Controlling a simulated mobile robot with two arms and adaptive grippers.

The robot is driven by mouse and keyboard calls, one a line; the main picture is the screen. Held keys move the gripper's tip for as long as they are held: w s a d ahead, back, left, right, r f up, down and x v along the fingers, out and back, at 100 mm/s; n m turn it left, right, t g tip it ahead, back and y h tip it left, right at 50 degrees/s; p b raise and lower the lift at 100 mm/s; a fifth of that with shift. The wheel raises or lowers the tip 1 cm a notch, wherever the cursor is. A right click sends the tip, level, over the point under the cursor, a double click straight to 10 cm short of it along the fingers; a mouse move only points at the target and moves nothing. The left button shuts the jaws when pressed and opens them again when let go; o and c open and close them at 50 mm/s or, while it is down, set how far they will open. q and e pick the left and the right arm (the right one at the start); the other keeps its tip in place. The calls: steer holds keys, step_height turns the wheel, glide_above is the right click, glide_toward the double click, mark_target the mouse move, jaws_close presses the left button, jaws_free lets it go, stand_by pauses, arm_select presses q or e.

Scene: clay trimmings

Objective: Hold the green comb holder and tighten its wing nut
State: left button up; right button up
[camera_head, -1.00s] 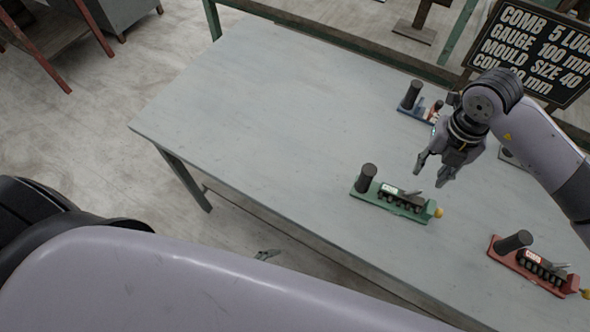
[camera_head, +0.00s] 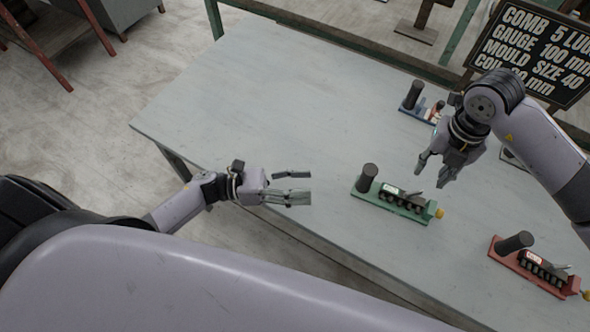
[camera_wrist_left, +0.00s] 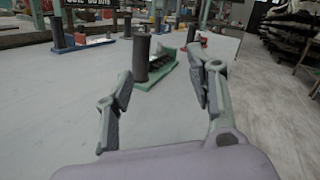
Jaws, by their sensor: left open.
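The green comb holder (camera_head: 408,213) lies on the table, with a dark upright cylinder (camera_head: 367,178) at its left end and a yellow knob (camera_head: 438,213) at its right end. A grey winged piece on top may be the wing nut; it is too small to be sure. My left gripper (camera_head: 292,188) is open and empty, left of the holder and apart from it. In the left wrist view the holder (camera_wrist_left: 159,75) shows ahead, between the open fingers (camera_wrist_left: 160,95). My right gripper (camera_head: 435,175) is open and empty, above the table behind the holder's right part.
A red comb holder (camera_head: 535,271) lies at the right front of the table (camera_head: 250,110). A blue one (camera_head: 415,112) lies at the back, partly behind my right arm. A dark sign (camera_head: 530,45) stands at the back right. The table's left half is clear.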

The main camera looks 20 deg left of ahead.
mark_target(363, 172)
arm_select(q)
steer(key=w+m, duration=0.1)
steer(key=w+a+m, duration=0.1)
steer(key=m, duration=0.1)
steer(key=shift+a+r+y, duration=0.15)
steer(key=shift+a+y, duration=0.15)
steer(key=shift+y, duration=0.1)
steer(key=shift+w+m, duration=0.25)
steer(key=shift+m, duration=0.05)
steer(key=shift+w+d, duration=0.15)
steer(key=shift+d, duration=0.05)
steer(key=x, duration=1.6)
steer(key=shift+w+d, duration=0.15)
steer(key=shift+d, duration=0.1)
jaws_close()
